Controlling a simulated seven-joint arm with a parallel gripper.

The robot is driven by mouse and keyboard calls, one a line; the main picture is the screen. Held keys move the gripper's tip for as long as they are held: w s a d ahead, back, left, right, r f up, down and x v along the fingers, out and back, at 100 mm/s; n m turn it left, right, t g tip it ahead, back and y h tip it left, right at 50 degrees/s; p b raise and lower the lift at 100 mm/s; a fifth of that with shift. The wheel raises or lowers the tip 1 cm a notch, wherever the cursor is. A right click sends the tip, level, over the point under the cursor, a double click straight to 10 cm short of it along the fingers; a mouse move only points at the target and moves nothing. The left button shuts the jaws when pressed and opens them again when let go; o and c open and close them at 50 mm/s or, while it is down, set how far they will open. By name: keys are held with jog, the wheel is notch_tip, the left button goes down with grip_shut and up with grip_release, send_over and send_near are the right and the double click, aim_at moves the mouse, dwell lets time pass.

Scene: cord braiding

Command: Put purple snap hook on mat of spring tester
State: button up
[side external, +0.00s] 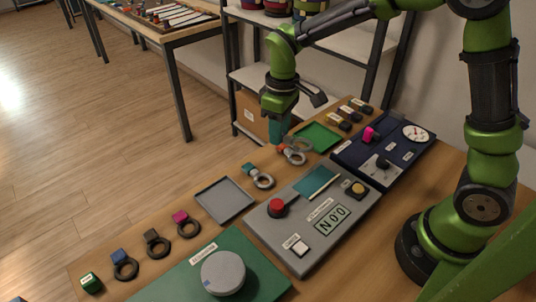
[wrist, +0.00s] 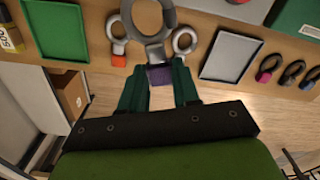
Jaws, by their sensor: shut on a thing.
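The purple snap hook (wrist: 160,74) has a purple block and a large grey ring. My gripper (wrist: 160,88) is shut on its block in the wrist view, with the ring pointing away from the fingers. In the side view my gripper (side external: 280,124) is low over the row of hooks, near the orange snap hook (side external: 290,152), and the purple block cannot be made out. The grey device with the "N 0.0" display (side external: 330,221) appears to be the spring tester. Its teal mat (side external: 318,182) is bare, in front and to the right of my gripper.
The teal-block hook (side external: 258,176) lies close by. A green tray (side external: 302,143) and a grey tray (side external: 224,199) flank these hooks. The tester has a red knob (side external: 278,207) beside its mat. A dark blue device (side external: 350,153) stands right, a green dial device (side external: 260,268) in front.

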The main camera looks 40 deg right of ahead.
aim_at(304, 187)
jog(key=s+f+n, duration=0.1)
jog(key=s+n, duration=0.4)
jog(key=n, duration=0.2)
jog(key=s+f+n, duration=0.1)
jog(key=s+n, duration=0.2)
jog(key=n, duration=0.1)
jog(key=shift+s+a+f, duration=0.1)
jog(key=shift+s+f, duration=0.2)
jog(key=shift+s, duration=0.05)
jog(key=shift+s+f+n, duration=0.2)
jog(key=shift+f+n, duration=0.1)
jog(key=shift+n, duration=0.8)
jog(key=shift+f+n, duration=0.25)
jog(key=shift+n, duration=0.05)
jog(key=shift+w+f, duration=0.1)
jog(key=shift+f, duration=2.35)
jog(key=shift+f, duration=0.25)
jog(key=o, duration=1.1)
notch_tip(304, 187, up, 11)
